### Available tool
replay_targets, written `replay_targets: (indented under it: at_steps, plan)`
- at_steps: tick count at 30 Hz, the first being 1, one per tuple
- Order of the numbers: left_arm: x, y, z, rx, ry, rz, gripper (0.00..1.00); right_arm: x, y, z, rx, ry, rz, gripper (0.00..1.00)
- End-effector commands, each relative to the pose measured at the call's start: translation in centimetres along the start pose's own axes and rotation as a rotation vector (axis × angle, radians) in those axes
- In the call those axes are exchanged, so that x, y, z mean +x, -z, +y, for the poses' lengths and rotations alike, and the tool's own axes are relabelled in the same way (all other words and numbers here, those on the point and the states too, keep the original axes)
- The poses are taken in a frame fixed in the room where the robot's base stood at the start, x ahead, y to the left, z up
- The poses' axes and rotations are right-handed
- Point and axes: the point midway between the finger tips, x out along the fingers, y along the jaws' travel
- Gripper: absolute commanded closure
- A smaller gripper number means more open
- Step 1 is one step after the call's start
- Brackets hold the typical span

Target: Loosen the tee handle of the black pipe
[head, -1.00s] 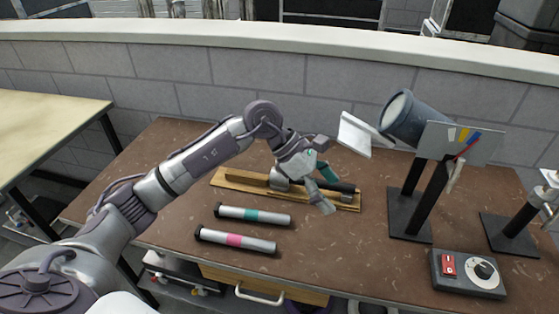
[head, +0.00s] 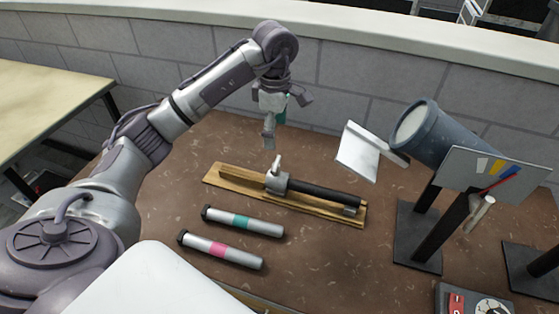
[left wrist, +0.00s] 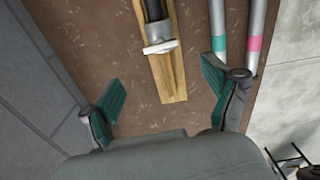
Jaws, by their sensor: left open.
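The black pipe (head: 325,194) lies on a wooden board (head: 224,178) on the brown table. A silver collar (head: 276,182) sits at the pipe's left end, and its tee handle (head: 276,163) stands up, slightly tilted. The left wrist view shows the pipe (left wrist: 153,10), the silver tee piece (left wrist: 160,47) and the board (left wrist: 173,88) ahead of the gripper. My left gripper (head: 270,140) is raised behind and above the collar, apart from it. Its green-padded fingers (left wrist: 160,88) are spread, with nothing between them. My right gripper is not in view.
Two silver tubes lie in front of the board, one with a teal band (head: 242,221) and one with a pink band (head: 220,249). A blue-grey cup (head: 433,137) and a panel (head: 490,170) stand at the right. A block wall (head: 345,90) closes the back.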

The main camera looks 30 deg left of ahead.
Motion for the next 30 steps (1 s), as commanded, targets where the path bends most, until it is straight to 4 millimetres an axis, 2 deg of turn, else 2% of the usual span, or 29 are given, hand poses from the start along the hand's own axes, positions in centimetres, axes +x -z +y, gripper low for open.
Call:
replay_targets:
  at_steps: [1, 3, 6, 10, 15, 21, 30]
  plan:
    - [1.4, -0.1, -0.2, 0.002, 0.007, -0.002, 0.12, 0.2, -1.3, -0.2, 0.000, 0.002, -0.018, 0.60]
    - [2.5, 0.0, -0.2, 0.000, 0.008, 0.000, 0.12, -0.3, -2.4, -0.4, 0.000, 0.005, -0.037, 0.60]
    - [4.7, -0.1, -0.2, 0.001, 0.008, 0.000, 0.12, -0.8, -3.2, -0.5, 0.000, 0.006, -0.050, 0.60]
    - [7.4, -0.1, -0.2, 0.000, 0.007, -0.001, 0.12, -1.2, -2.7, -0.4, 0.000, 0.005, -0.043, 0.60]
    - [10.1, -0.1, -0.1, 0.000, 0.005, -0.003, 0.12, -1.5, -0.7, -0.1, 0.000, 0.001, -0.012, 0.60]
    - [11.7, -0.1, -0.1, 0.000, 0.003, -0.002, 0.12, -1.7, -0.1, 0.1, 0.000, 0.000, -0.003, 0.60]
    - [11.9, -0.1, -0.1, 0.001, 0.000, -0.002, 0.12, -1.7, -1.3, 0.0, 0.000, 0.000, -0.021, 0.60]
